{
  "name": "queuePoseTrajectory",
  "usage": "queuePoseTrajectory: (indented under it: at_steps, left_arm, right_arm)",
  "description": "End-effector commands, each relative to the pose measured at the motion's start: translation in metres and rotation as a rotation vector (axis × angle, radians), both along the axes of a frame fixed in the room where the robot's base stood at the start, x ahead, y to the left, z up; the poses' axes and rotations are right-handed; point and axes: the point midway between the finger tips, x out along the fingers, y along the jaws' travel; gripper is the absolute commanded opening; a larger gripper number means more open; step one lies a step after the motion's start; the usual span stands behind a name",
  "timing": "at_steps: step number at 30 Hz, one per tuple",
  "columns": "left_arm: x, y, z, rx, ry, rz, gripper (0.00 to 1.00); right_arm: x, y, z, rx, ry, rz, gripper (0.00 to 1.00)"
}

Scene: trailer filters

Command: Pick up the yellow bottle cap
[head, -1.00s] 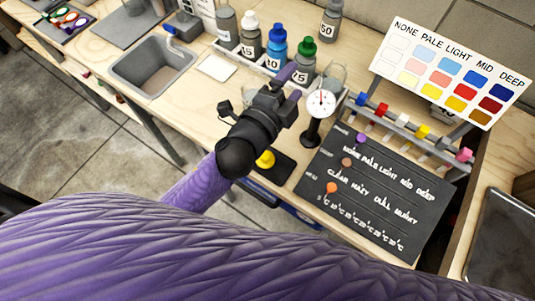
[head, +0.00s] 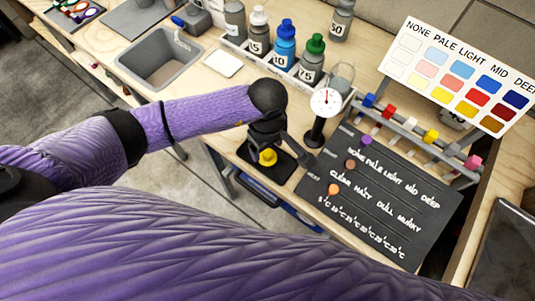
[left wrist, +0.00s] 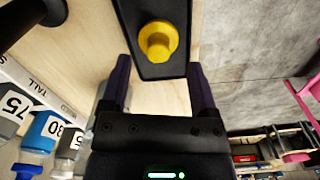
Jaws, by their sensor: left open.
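The yellow bottle cap (head: 267,157) sits on a small black mat (head: 283,172) near the front edge of the workbench. In the left wrist view the cap (left wrist: 158,41) is round with a raised middle and lies on the dark mat (left wrist: 153,71). My left gripper (head: 279,147) is right by the cap in the head view and partly covers the mat. In the left wrist view its two fingers (left wrist: 158,82) are spread apart with nothing between them, and the cap lies just beyond their tips, roughly centred. My right gripper is not in view.
A dial gauge on a stand (head: 325,103) is close to the right of my gripper. A black chart board (head: 385,195) with coloured pegs lies further right. Numbered bottles (head: 285,45) stand in a rack behind. A grey sink (head: 160,57) is at back left.

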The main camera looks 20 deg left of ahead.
Motion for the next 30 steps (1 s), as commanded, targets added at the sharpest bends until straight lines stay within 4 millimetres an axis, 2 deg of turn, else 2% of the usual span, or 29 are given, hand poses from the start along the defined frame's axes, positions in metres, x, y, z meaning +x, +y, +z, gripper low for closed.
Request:
queuePoseTrajectory:
  at_steps: [1,4,12,14,23,24,30]
  left_arm:
    - [0.001,0.000,-0.014,-0.002,0.005,0.003,0.77]
    - [0.002,0.000,-0.031,-0.003,0.003,0.002,0.77]
    - [0.002,0.000,-0.035,-0.004,0.000,0.002,0.77]
    - [0.002,0.000,-0.035,-0.004,0.000,0.002,0.66]
    - [0.002,0.000,-0.035,-0.004,0.001,0.002,0.03]
    - [0.002,0.000,-0.035,-0.004,0.001,0.002,0.00]
    - [0.002,0.000,-0.035,-0.004,0.001,0.002,0.00]
  right_arm:
    - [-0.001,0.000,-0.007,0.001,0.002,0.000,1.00]
    - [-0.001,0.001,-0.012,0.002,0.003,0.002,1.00]
    - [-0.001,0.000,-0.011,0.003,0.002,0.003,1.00]
    - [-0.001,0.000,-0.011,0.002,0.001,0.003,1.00]
    - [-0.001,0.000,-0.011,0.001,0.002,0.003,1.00]
    - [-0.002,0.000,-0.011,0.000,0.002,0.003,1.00]
    - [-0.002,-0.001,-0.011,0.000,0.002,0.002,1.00]
